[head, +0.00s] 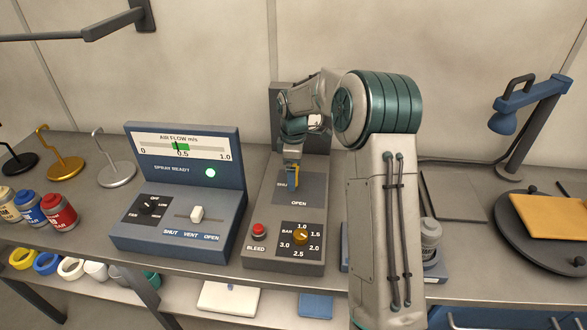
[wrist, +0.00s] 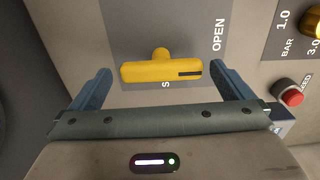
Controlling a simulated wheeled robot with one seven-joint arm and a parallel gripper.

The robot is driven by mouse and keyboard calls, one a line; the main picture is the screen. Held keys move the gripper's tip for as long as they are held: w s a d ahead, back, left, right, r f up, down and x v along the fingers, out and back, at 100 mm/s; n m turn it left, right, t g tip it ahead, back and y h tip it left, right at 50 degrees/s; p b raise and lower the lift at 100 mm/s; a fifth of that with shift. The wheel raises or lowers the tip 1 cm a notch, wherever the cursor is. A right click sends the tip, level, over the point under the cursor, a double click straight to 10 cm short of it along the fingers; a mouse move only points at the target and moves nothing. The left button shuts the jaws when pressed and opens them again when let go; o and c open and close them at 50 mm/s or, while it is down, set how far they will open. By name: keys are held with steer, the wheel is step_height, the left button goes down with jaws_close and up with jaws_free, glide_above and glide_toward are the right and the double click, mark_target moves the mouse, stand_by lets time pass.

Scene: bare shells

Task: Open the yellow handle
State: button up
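The yellow handle (wrist: 160,72) is a short bar on a round stem, with a black mark near its right end in the wrist view. It stands on a grey panel; an OPEN label (wrist: 218,35) is to its right, and a second label is mostly hidden under it. My gripper (wrist: 160,75) is open, its blue fingers just beyond the two ends of the bar, with small gaps showing. In the head view my gripper (head: 293,178) points down over the grey unit (head: 262,215), and only a sliver of yellow shows there.
In front of the handle are a BAR dial (head: 300,236) and a red BLEED button (head: 259,229). An air flow console (head: 185,172) stands to the left. Paint jars (head: 60,211) are farther left. A round turntable (head: 510,225) and a blue lamp (head: 520,97) are at the right.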

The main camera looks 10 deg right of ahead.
step_height(320, 180, up, 14)
steer(key=b, duration=0.1)
stand_by(0.5)
steer(key=shift+f, duration=0.1)
